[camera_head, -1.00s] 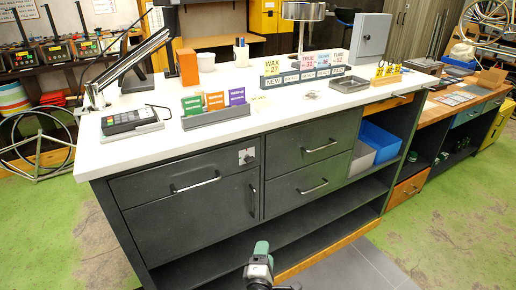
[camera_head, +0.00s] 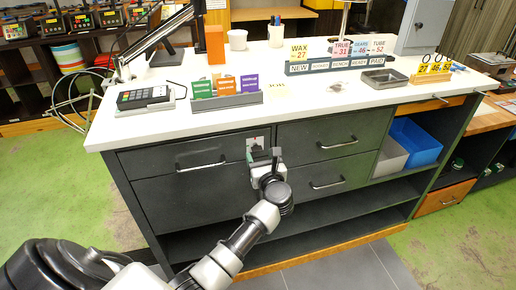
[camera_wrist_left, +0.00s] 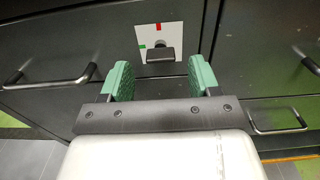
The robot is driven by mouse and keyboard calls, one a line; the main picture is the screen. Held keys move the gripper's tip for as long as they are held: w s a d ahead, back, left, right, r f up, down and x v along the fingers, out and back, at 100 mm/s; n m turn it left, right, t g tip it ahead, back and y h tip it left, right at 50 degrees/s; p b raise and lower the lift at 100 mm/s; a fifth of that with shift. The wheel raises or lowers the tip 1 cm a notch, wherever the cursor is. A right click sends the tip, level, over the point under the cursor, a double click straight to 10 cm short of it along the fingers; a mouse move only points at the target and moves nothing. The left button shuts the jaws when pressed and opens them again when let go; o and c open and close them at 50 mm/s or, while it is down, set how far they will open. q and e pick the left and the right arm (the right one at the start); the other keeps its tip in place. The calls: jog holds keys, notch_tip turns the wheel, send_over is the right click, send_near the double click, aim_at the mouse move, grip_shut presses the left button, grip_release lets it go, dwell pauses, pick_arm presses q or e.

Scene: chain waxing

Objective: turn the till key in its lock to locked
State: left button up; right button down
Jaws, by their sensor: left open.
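The till lock is a pale square plate (camera_head: 258,141) on the dark drawer front under the counter. The wrist view shows the plate (camera_wrist_left: 177,36) with a red mark at its top and a green mark at its left. The black till key (camera_wrist_left: 159,56) sits in the lock with its bow lying about level, wider than tall. My left gripper (camera_wrist_left: 159,67) is open, its green fingers apart to either side of the key and short of the plate. In the head view the gripper (camera_head: 265,158) partly covers the lock's lower part. My right gripper is not in view.
A drawer handle (camera_head: 201,163) sticks out left of the lock, and two more handles are at the right. The white counter top (camera_head: 330,95) above holds a card terminal (camera_head: 145,97), colored packets and price signs. Open shelves lie below.

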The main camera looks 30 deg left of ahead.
aim_at(258, 150)
pick_arm(q)
jog(key=shift+x, duration=1.7)
jog(key=c, duration=0.9)
